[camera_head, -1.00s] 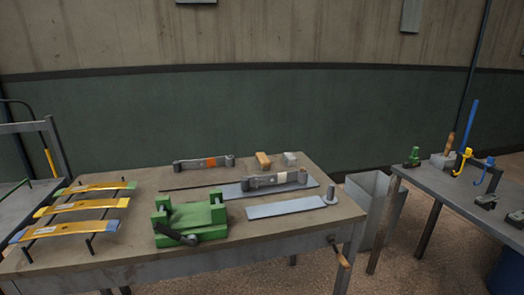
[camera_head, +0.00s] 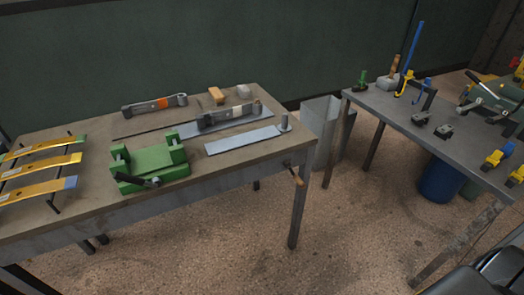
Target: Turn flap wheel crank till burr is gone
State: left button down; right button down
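A small crank with a wooden handle (camera_head: 296,178) hangs at the front right edge of the workbench (camera_head: 225,186). A green machine with a lever (camera_head: 497,97) stands at the right end of the grey side table; I cannot tell whether it carries a flap wheel. Flat grey steel strips (camera_head: 240,138) lie on the workbench, one with a pin upright at its right end. Grey leaf pieces with rolled ends lie there, one with an orange band (camera_head: 155,105) and one with a pale band (camera_head: 228,116). No burr can be made out at this size. Neither gripper is in view.
A green vise-like fixture (camera_head: 148,165) with a black handle sits at the workbench front. Yellow leaf springs (camera_head: 40,165) rest on a rack at left. A grey bin (camera_head: 320,128) stands between the tables. A blue drum (camera_head: 440,180) is under the side table (camera_head: 400,119). Open floor lies in front.

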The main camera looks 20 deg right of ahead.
aim_at(297, 177)
jog(key=u, duration=1.45)
jog(key=i, duration=1.65)
jog(key=z, duration=2.5)
